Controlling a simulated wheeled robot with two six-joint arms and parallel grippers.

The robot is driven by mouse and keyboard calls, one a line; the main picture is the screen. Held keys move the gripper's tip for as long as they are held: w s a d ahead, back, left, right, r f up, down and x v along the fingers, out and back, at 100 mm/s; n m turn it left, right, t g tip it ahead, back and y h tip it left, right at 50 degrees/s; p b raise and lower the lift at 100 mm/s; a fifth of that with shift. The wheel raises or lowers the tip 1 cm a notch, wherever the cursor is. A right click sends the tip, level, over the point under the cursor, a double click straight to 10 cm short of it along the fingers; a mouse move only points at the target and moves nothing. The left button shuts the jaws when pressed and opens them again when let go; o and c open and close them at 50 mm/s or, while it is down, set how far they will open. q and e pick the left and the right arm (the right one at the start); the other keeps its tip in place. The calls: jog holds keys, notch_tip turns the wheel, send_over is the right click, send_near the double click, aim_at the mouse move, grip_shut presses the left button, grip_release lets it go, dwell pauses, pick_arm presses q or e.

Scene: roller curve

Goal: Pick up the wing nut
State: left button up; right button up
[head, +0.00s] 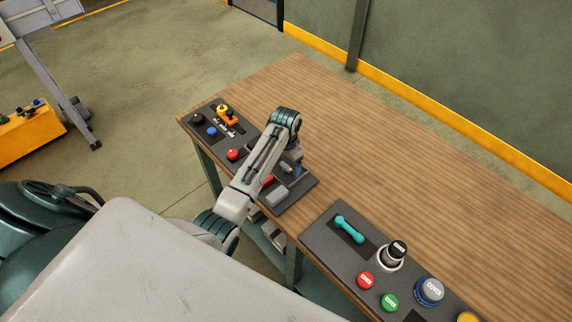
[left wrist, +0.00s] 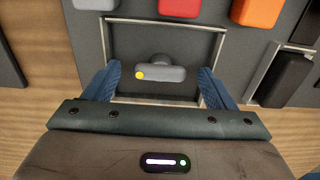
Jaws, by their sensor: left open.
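A small grey piece with a wide bar and a round hub, which looks like the wing nut (left wrist: 173,74), lies in a framed recess (left wrist: 125,24) of a dark panel in the left wrist view. A yellow dot shows on its left end. My left gripper (left wrist: 159,69) is open, with one blue finger on each side of the wing nut and a gap on both sides. In the head view my left gripper (head: 292,168) points down over the left panel (head: 304,184), and the wing nut cannot be made out there. My right gripper is not in view.
Grey (left wrist: 96,4), red (left wrist: 180,6) and orange (left wrist: 256,12) blocks line the panel beyond the recess. A dark block (left wrist: 286,80) sits in a frame at right. A second panel (head: 322,238) holds a teal part (head: 349,229) and several buttons. The wooden table (head: 400,150) behind is clear.

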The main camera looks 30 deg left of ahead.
pick_arm(q)
jog(key=shift+f, duration=0.15)
jog(key=c, duration=1.1)
jog(key=shift+o, duration=0.2)
jog(key=shift+r, duration=0.2)
